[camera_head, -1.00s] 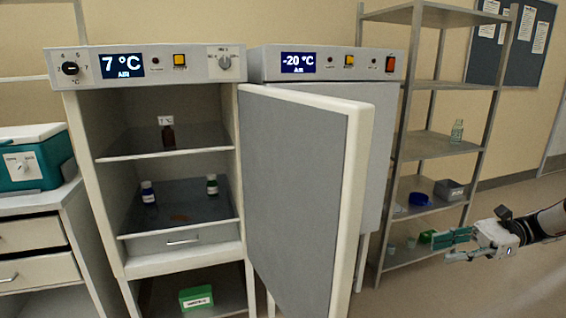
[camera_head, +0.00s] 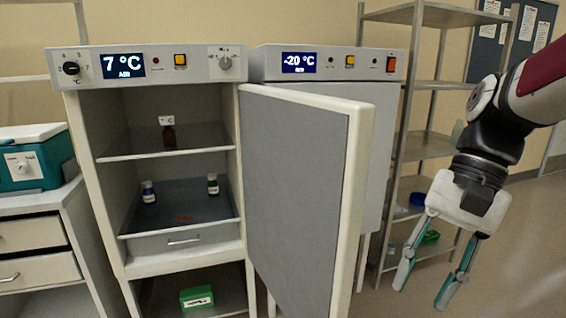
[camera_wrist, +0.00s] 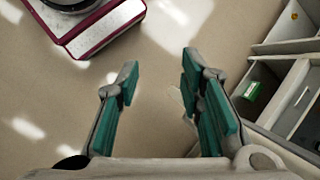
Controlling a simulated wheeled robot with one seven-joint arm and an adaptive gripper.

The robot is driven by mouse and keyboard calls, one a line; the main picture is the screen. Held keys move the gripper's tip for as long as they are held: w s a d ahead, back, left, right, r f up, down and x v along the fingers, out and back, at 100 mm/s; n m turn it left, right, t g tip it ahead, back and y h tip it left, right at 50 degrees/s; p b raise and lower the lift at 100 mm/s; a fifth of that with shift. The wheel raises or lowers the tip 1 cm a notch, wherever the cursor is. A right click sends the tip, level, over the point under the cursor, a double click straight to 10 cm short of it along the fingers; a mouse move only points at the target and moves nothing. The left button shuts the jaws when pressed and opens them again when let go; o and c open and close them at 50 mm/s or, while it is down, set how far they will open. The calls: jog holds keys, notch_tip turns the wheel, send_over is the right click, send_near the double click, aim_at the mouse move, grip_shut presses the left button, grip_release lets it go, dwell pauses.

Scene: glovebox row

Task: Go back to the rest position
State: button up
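My gripper (camera_head: 422,281) hangs at the right of the head view, pointing down in front of the metal shelf rack. Its two teal-padded fingers are apart with nothing between them. In the wrist view the open fingers (camera_wrist: 158,100) show only bare floor between them.
The 7 °C fridge (camera_head: 183,243) has its door (camera_head: 297,190) swung open, left of my gripper. It holds several bottles. The -20 °C unit (camera_head: 325,65) stands beside it. The shelf rack (camera_head: 432,148) is partly hidden behind my arm. A green box (camera_head: 197,298) sits low in the fridge stand.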

jog(key=s+f+n+t+h, duration=0.4)
jog(key=s+n, duration=0.3)
jog(key=s, duration=0.8)
notch_tip(320, 180, up, 17)
jog(key=t+p, duration=0.2)
jog(key=p, duration=1.3)
jog(key=shift+w+d+t+p, duration=0.25)
jog(key=shift+d+t+p, duration=0.05)
jog(key=shift+t, duration=0.1)
